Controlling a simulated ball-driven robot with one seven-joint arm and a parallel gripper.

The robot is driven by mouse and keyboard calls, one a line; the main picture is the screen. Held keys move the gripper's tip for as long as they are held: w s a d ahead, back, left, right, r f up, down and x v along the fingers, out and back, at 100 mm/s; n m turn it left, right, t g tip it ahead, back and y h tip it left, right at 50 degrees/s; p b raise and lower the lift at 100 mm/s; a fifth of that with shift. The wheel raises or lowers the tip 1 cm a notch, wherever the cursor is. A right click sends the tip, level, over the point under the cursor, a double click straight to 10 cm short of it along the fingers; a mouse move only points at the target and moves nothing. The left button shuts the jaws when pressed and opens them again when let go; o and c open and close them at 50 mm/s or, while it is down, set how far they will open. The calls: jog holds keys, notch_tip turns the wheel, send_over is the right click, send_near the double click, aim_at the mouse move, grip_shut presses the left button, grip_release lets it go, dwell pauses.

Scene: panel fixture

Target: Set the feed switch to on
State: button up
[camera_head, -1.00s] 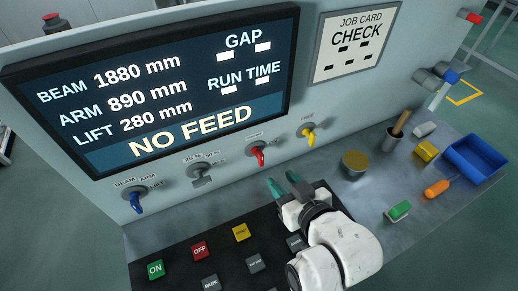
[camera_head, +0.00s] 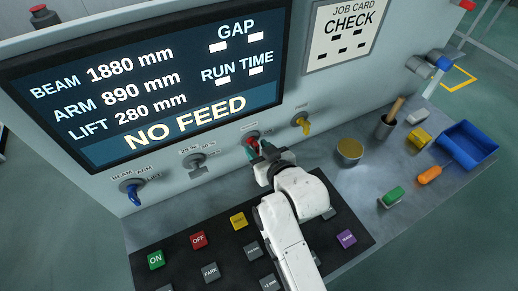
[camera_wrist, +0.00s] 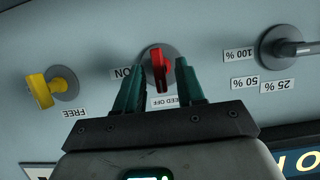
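The feed switch is a red lever knob (camera_wrist: 159,62) on a round grey base on the panel; it also shows, partly covered, in the head view (camera_head: 251,142). The wrist view is upside down; there an ON label (camera_wrist: 121,72) is left of the knob and a partly hidden label ending in OFF (camera_wrist: 163,102) is below it. The lever lies nearly up-down in that view, pointing to the OFF label. My gripper (camera_wrist: 158,84) is open, with its green fingers on either side of the lever. I cannot tell whether they touch it. The panel screen (camera_head: 150,90) reads NO FEED.
A yellow switch (camera_head: 303,125) is to the right of the red one and a grey percentage switch (camera_head: 197,165) to the left. A blue switch (camera_head: 133,192) is farther left. A black button pad (camera_head: 190,266) lies below my arm. A tin, tools and a blue tray (camera_head: 466,145) stand at right.

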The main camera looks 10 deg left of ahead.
grip_shut()
dwell(0.3)
dwell(0.3)
jog(key=shift+w+d+f+m+g+y+b, duration=0.15)
jog(key=shift+m+y+b, duration=0.95)
jog(key=shift+m, duration=1.1)
jog(key=shift+w+d+f+m+g+y+b, duration=0.2)
jog(key=shift+m+y+b, duration=0.5)
jog(key=shift+m+y, duration=1.15)
jog(key=shift+d+f+m+g+y+b, duration=0.2)
jog(key=shift+m+y+b, duration=0.7)
jog(key=shift+m, duration=1.95)
